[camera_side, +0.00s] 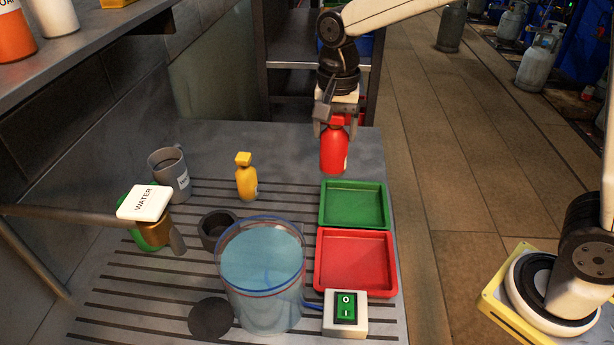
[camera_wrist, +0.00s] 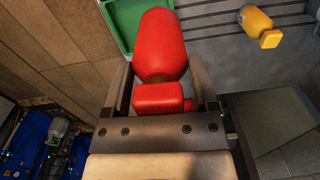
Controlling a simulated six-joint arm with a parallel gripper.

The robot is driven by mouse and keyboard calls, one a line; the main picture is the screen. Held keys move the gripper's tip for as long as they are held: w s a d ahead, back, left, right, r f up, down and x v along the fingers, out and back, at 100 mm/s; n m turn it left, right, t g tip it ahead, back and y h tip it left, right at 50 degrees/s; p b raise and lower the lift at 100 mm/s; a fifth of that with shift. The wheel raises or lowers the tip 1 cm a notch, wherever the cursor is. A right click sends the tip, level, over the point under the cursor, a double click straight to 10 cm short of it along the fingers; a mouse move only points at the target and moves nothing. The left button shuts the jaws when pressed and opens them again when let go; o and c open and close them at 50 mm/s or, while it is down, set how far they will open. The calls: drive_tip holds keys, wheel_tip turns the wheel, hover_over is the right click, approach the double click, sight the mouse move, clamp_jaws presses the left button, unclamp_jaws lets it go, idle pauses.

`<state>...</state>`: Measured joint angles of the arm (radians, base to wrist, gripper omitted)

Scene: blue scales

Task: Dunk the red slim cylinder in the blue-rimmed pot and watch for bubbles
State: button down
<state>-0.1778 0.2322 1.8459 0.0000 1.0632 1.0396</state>
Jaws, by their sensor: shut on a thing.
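The red slim cylinder (camera_side: 334,152) hangs in my gripper (camera_side: 337,122), held by its upper end above the back edge of the green tray. In the wrist view the red cylinder (camera_wrist: 161,48) sits between the two fingers of my gripper (camera_wrist: 162,88), which are shut on it. The blue-rimmed pot (camera_side: 262,296) is clear and holds blue water. It stands on the slatted table to the front left of the cylinder, well apart from it.
A green tray (camera_side: 354,224) and a red tray (camera_side: 318,262) lie empty right of the pot. A switch box (camera_side: 358,314) sits in front of them. A yellow bottle (camera_side: 246,180), dark ring (camera_side: 207,241), grey mug (camera_side: 183,179) and WATER sign (camera_side: 144,203) stand left. A black disc (camera_side: 211,318) lies near the pot.

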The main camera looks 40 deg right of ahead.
drive_tip(key=r, duration=1.1)
drive_tip(key=shift+a+r, duration=0.15)
drive_tip(key=shift+a, duration=0.25)
drive_tip(key=s+a+n, duration=0.3)
drive_tip(key=a+n, duration=0.1)
drive_tip(key=a, duration=0.6)
drive_tip(key=s+a+n, duration=0.3)
drive_tip(key=a+n, duration=0.2)
drive_tip(key=a, duration=0.5)
wheel_tip(320, 180, down, 5)
drive_tip(key=shift+w+a+f, duration=0.1)
drive_tip(key=shift+f, duration=0.1)
drive_tip(key=shift+f, duration=2.65)
drive_tip(key=shift+f, duration=0.2)
wheel_tip(320, 180, down, 16)
